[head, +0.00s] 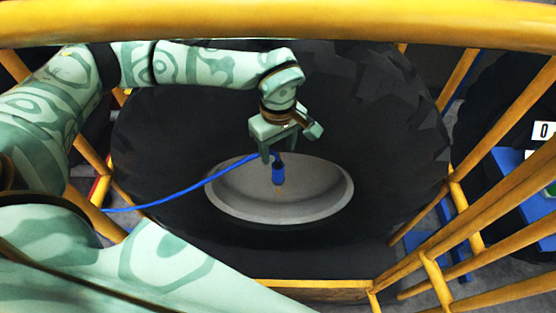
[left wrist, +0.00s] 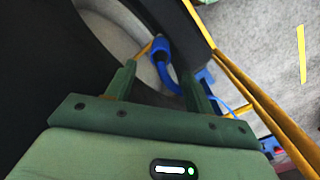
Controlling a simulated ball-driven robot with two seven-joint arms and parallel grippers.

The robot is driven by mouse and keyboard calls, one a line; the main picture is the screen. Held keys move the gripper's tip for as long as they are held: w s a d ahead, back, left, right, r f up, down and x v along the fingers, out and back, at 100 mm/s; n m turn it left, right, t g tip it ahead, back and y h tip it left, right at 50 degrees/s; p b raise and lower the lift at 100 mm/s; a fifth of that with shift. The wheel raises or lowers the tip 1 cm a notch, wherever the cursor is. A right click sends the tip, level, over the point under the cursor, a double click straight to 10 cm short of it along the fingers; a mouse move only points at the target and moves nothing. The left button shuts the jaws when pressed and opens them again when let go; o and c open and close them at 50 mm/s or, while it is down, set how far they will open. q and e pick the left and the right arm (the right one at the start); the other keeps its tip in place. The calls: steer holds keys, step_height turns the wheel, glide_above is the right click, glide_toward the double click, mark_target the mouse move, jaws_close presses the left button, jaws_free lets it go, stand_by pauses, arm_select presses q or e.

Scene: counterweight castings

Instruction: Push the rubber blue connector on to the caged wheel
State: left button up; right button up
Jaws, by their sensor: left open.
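The caged wheel is a large black tyre (head: 180,130) with a grey oval hub (head: 235,205). The blue connector (head: 278,173) points downward in front of the hub, its blue cable running off left. I cannot tell whether it touches the hub. My left gripper (head: 282,150) is open just above the connector. In the left wrist view, the connector (left wrist: 160,47) lies beyond the open fingertips (left wrist: 160,80), with its cable bending back toward the right finger. I see no finger closed on it. My right gripper is not in view.
Yellow cage rails surround the wheel; a thick top rail (head: 280,22) crosses the head view, and slanted bars (head: 480,225) stand at right. A second dark wheel (head: 485,110) and blue items with a white label (head: 543,131) are beyond the right bars.

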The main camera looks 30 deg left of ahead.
arm_select(q)
steer(key=shift+r, duration=1.75)
